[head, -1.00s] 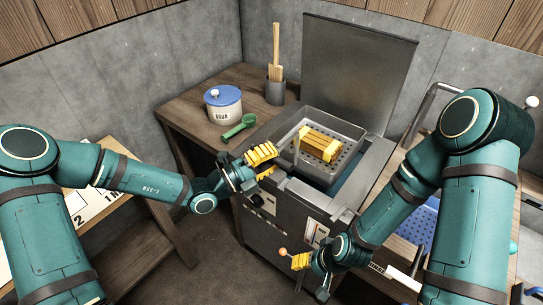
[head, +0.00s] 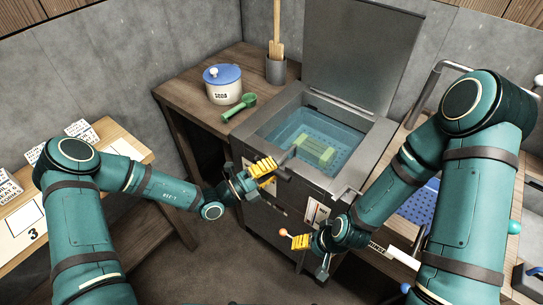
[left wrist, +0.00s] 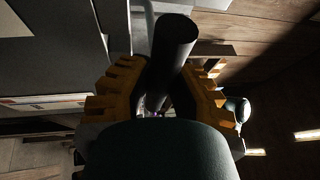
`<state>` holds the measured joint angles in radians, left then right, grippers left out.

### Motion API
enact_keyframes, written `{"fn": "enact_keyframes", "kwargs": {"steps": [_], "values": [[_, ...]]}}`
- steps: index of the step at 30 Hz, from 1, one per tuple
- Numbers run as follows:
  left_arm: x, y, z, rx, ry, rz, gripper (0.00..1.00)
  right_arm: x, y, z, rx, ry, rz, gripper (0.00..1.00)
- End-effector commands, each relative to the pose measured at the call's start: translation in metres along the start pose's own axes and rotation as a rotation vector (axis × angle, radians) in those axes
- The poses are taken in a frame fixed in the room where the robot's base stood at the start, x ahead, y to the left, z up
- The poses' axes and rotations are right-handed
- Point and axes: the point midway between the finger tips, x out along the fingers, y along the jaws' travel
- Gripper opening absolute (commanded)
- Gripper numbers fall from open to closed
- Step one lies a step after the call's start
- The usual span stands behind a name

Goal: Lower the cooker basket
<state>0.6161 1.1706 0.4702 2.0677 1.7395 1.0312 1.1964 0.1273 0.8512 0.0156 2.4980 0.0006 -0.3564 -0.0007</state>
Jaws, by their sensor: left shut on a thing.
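The cooker basket (head: 315,148) sits below the water surface inside the metal cooker (head: 262,127), with a pale yellowish block in it. My left gripper (head: 264,170) is at the cooker's front left edge, shut on the basket's dark handle (head: 287,155). In the left wrist view, the dark round handle (left wrist: 174,45) runs between the yellow fingers of my left gripper (left wrist: 160,90). My right gripper (head: 299,241) is in front of the cooker, beside a small orange ball knob (head: 283,232). Whether its fingers hold the knob's stem is unclear.
The cooker's lid (head: 360,55) stands open at the back. A wooden table (head: 185,88) on the left bears a blue-lidded pot (head: 223,84), a green scoop (head: 240,107) and a utensil holder (head: 276,69). A blue perforated tray (head: 420,205) lies to the right.

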Motion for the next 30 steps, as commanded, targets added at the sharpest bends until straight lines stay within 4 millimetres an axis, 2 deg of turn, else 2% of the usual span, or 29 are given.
{"fn": "enact_keyframes", "kwargs": {"steps": [3,9,23,24,25,26,30], "values": [[-0.003,0.02,-0.003,-0.002,0.002,0.0,0.0,0.005,0.002,0.0,0.0,0.002,0.0,0.65],[-0.006,0.035,-0.004,0.0,0.003,-0.002,0.0,0.007,0.003,-0.001,0.0,0.004,0.0,0.65],[-0.008,0.042,-0.005,-0.002,0.003,0.006,0.0,0.008,0.003,-0.001,0.0,0.004,0.0,0.65],[-0.008,0.042,-0.005,-0.002,0.004,0.007,0.36,0.008,0.003,-0.001,-0.001,0.004,0.0,0.65],[-0.008,0.042,-0.005,-0.002,0.004,0.007,0.46,0.008,0.003,-0.001,-0.001,0.004,0.0,0.65],[-0.008,0.042,-0.005,-0.002,0.003,0.006,0.52,0.008,0.003,-0.001,0.0,0.004,0.0,0.65],[-0.007,0.041,-0.004,-0.001,0.002,0.003,0.52,0.008,0.003,-0.001,0.0,0.004,0.0,0.65]]}}
